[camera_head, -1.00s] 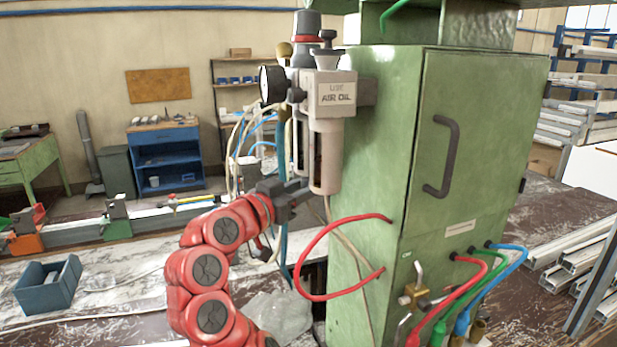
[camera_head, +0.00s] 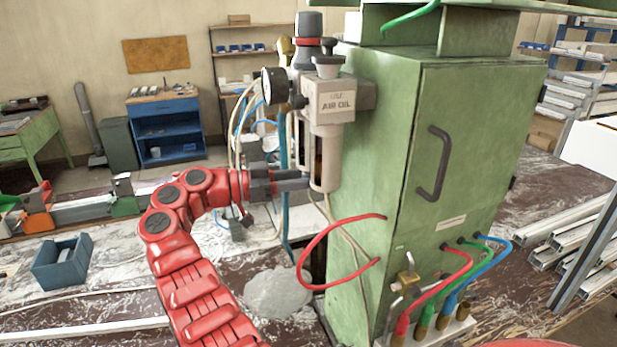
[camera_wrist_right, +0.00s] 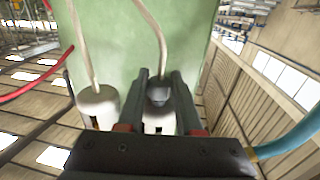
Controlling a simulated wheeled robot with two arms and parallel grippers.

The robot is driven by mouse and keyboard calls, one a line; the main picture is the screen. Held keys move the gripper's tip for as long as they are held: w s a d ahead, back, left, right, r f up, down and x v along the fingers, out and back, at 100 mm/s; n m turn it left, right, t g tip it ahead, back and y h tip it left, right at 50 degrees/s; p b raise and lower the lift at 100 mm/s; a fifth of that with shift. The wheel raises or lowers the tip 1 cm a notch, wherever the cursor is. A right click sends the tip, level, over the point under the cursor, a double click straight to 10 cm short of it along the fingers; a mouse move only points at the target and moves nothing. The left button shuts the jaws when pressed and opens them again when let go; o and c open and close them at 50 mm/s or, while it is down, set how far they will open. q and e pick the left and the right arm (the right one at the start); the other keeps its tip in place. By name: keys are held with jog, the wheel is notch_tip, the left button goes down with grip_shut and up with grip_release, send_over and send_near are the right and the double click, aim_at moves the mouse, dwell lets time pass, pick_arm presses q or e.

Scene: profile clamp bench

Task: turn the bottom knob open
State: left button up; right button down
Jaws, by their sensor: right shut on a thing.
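The white air-oil unit (camera_head: 336,105) is mounted on the left face of the green cabinet, with pale bowls (camera_head: 330,160) hanging below it. My right gripper (camera_head: 301,182) reaches in horizontally from the left at the lower end of the bowls. In the right wrist view, the two dark fingers (camera_wrist_right: 160,90) are shut on the small grey bottom knob (camera_wrist_right: 158,95) of one bowl, one finger on each side. A second white bowl (camera_wrist_right: 97,104) stands beside it. The fingers partly hide the knob; its turned position cannot be told. My left gripper is not in view.
The green cabinet (camera_head: 465,130) stands close to the right of the gripper. A red hose (camera_head: 312,250) loops out below, and thin pale hoses (camera_wrist_right: 147,22) run close to the fingertips. A blue bin (camera_head: 62,262) sits on the bench at left.

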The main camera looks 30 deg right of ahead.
jog(key=shift+f+g, duration=0.15)
jog(key=shift+g, duration=0.35)
jog(key=c, duration=0.6)
grip_release()
jog(key=shift+d, duration=0.1)
